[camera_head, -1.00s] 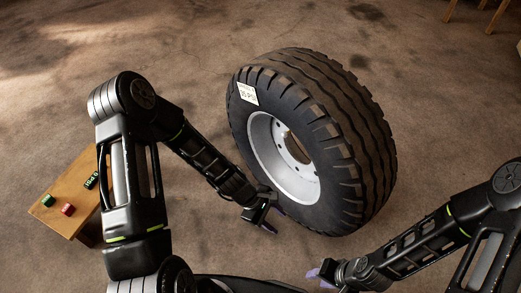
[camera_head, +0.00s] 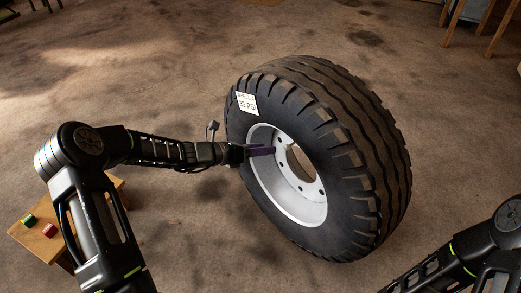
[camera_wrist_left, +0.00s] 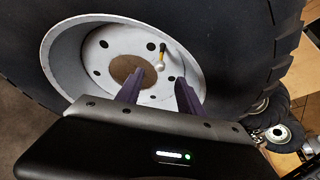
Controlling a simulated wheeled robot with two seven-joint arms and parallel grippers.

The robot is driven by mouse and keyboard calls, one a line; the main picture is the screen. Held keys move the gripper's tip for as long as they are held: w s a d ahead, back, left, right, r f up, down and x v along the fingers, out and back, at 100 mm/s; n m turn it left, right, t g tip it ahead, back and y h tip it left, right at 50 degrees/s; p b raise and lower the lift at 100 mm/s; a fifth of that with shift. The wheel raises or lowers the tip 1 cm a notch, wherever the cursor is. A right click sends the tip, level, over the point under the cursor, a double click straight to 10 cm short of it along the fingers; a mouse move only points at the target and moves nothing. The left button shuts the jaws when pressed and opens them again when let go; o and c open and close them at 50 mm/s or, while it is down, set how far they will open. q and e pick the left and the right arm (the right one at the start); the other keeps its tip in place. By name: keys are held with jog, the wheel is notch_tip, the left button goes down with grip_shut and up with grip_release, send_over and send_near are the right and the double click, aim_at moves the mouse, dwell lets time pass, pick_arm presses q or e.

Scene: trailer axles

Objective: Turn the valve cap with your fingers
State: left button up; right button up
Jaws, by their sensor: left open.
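The large black tyre (camera_head: 345,175) stands tilted on the floor with its pale rim (camera_head: 300,205) facing my left arm. In the left wrist view, a valve stem with a yellow and black cap (camera_wrist_left: 162,49) sticks out from the rim (camera_wrist_left: 103,50). In the head view I cannot make out the cap near the gripper. My left gripper (camera_head: 272,150) is at the rim's upper part, its purple fingers pointing right. In the wrist view the open, empty fingers (camera_wrist_left: 161,82) show below the valve, apart from it. My right gripper is out of view.
A white label (camera_head: 246,103) reading 35 PSI is on the tyre sidewall. A small wooden table (camera_head: 62,242) at lower left carries a green block (camera_head: 29,221) and a red block (camera_head: 48,230). Smaller wheels (camera_wrist_left: 278,134) show at right in the wrist view.

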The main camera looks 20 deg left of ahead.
aim_at(284, 147)
pick_arm(q)
jog(key=b+x, duration=0.1)
jog(key=x, duration=0.5)
jog(key=shift+w+d+f+b, duration=0.2)
jog(key=shift+w+b, duration=0.05)
jog(key=shift+b, duration=0.1)
jog(key=shift+w+d, duration=0.25)
jog(key=shift+c, duration=0.3)
grip_shut()
jog(key=c, duration=0.7)
grip_release()
grip_shut()
jog(key=shift+f, duration=0.1)
